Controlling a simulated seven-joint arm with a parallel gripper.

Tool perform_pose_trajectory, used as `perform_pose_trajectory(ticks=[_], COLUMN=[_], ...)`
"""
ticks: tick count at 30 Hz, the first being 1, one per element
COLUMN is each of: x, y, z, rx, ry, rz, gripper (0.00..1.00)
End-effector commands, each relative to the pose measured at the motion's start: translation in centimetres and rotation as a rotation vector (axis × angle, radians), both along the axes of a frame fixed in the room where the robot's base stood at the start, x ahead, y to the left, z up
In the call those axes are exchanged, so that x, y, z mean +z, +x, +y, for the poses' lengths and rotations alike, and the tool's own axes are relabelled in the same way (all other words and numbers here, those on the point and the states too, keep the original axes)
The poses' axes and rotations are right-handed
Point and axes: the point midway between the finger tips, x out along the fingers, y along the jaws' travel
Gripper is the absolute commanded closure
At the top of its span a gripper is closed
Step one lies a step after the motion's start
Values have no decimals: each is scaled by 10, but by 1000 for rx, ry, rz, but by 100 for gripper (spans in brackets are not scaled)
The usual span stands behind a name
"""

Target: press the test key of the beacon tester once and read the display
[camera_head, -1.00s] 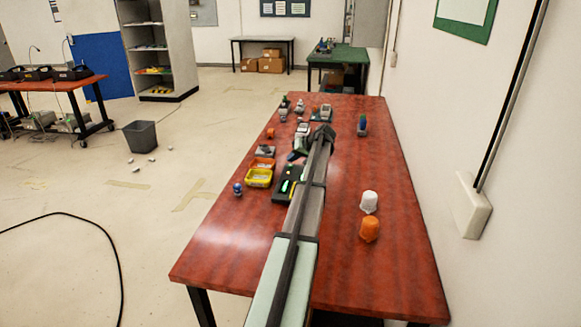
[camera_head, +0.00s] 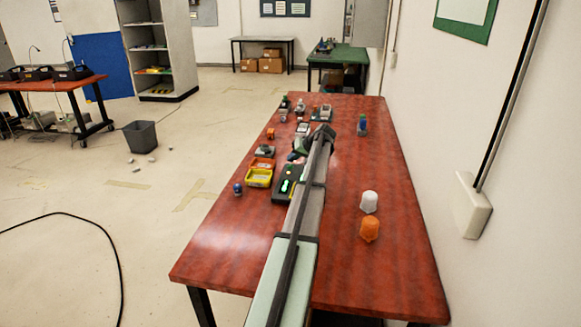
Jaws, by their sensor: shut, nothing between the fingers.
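My arm reaches away over the red-brown table (camera_head: 345,270), and my gripper (camera_head: 299,153) is at its far end, small and dark. It looks shut and empty, low over the table's middle, but the arm partly hides it. A dark box (camera_head: 281,190) with bright green lit spots lies just nearer than the gripper, its right side behind my arm. Small grey devices (camera_head: 302,129) stand just beyond the gripper. I cannot tell which device is the beacon tester. No key or display text can be read at this size.
A yellow bin (camera_head: 259,179), an orange bin (camera_head: 262,163) and a small blue item (camera_head: 238,189) lie left of the arm. A white cup (camera_head: 369,201) and an orange cup (camera_head: 369,230) stand on the right. A blue-green item (camera_head: 362,126) stands farther back. The front table area is clear.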

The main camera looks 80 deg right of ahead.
Motion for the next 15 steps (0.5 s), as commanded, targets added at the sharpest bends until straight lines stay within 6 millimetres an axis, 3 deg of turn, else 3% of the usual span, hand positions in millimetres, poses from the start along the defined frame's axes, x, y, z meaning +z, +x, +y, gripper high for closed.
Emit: perform_pose_trajectory(ticks=[15], x=[-8], y=[0], z=[0], rx=[0], ry=[0], rz=[0], gripper=[100])
